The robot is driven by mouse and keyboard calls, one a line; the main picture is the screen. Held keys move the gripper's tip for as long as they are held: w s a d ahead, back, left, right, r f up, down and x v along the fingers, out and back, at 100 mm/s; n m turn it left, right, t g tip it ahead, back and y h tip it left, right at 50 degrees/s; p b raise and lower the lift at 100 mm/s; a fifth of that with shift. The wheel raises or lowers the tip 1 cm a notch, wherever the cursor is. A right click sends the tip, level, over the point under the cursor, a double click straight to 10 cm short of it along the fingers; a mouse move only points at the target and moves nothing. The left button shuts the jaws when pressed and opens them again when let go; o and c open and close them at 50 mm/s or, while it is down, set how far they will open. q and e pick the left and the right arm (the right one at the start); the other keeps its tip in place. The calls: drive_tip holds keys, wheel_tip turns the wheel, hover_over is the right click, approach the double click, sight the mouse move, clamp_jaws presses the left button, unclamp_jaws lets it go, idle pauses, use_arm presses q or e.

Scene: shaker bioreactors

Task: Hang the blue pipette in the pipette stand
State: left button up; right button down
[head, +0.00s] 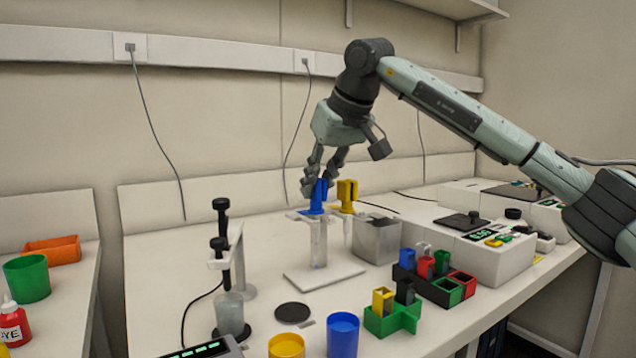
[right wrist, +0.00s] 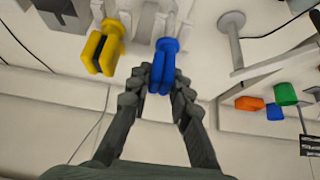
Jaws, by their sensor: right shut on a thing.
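The blue pipette (head: 319,196) is upright at the top of the pipette stand (head: 319,243), at the stand's left side. My right gripper (head: 316,184) points down from above and is shut on the blue pipette's upper part. In the right wrist view the blue pipette (right wrist: 163,62) sits between the fingertips (right wrist: 160,82). Whether it rests in the holder or is just above it, I cannot tell. A yellow pipette (head: 347,196) hangs upright on the stand's right side; it also shows in the right wrist view (right wrist: 98,50). My left gripper is not in view.
A grey box (head: 377,240) stands close right of the stand. In front are a green rack (head: 393,318), a dark rack with red and green blocks (head: 435,285), a blue cup (head: 343,335) and a yellow cup (head: 286,345). A black-and-white apparatus (head: 222,245) stands at left.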

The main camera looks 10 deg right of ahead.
drive_tip(key=shift+f, duration=0.45)
idle(0.3)
drive_tip(key=c, duration=1.3)
unclamp_jaws()
drive_tip(key=shift+r, duration=3.5)
wheel_tip(320, 180, down, 7)
drive_tip(key=shift+r, duration=0.1)
drive_tip(key=shift+r, duration=0.1)
